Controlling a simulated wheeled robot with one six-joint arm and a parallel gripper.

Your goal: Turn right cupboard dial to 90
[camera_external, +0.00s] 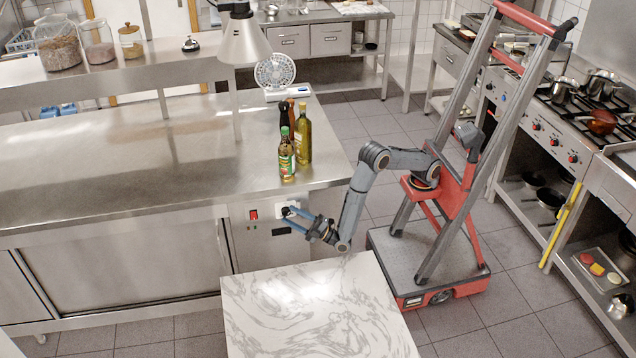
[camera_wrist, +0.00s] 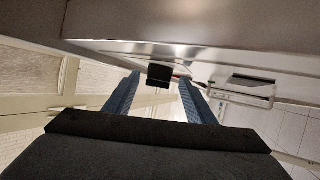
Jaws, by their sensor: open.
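The right cupboard's end panel (camera_external: 240,240) faces my arm below the steel counter. My gripper (camera_external: 290,217) is at this panel, its blue fingers pointing at it. In the wrist view, a black dial knob (camera_wrist: 159,76) shows between the fingertips of my open gripper (camera_wrist: 160,82), with a gap visible on both sides. In the external view the knob is hidden or too small to make out behind the fingers. I cannot read the dial's angle.
A red switch (camera_external: 254,214) is on the panel, left of the fingers. A marble-topped table (camera_external: 310,310) stands below and in front of my gripper. A sauce bottle (camera_external: 286,155) and an oil bottle (camera_external: 304,138) stand on the counter above.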

